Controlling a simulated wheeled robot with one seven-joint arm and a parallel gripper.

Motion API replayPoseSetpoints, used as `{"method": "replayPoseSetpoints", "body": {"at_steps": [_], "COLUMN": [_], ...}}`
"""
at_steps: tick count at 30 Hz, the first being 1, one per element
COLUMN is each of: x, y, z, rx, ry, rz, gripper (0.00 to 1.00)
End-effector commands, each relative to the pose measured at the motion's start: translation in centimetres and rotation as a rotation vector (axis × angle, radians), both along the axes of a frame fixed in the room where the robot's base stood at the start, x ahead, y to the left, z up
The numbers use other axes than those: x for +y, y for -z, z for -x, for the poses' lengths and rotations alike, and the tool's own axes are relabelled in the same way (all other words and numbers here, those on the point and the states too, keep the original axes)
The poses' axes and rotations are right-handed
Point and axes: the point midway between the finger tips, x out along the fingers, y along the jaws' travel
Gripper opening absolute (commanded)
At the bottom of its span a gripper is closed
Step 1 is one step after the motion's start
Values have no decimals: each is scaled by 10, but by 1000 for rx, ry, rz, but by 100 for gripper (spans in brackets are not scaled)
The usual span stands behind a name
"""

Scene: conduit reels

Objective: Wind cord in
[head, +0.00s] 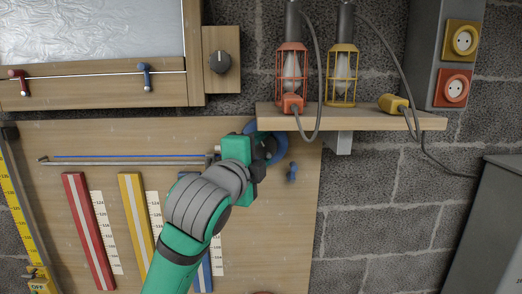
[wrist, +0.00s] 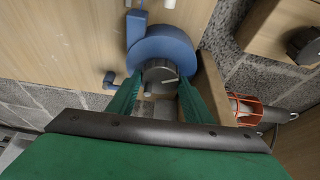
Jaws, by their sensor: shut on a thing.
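A blue reel (head: 277,150) is mounted on the wooden board, just below the shelf. It also shows in the wrist view (wrist: 165,45), with a grey knob (wrist: 160,71) at its centre. My gripper (wrist: 158,84) has its two green fingers on either side of the knob, shut on it. In the head view my gripper (head: 252,160) covers much of the reel. A thin blue cord (head: 120,156) runs level along a grey rail (head: 110,162) to the left.
A wooden shelf (head: 350,119) close above the reel carries a red caged lamp (head: 291,75) and a yellow one (head: 341,72). Red (head: 88,230), yellow (head: 136,215) and blue strips with scales stand below the rail. A dark dial (head: 221,62) is at upper left.

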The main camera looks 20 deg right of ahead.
Motion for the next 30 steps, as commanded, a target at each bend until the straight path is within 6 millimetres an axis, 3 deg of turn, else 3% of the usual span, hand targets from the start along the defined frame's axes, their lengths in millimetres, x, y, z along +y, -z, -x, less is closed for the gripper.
{"method": "replayPoseSetpoints", "body": {"at_steps": [14, 15, 17, 30], "x": [-1, -1, -1, 9], "y": [1, 1, 1, 0], "z": [-1, -1, -1, 6], "rx": [-2, -2, -2, -5], "ry": [0, 0, 0, -5], "rz": [-17, -17, -17, -15], "gripper": [23, 48, 62, 64]}}
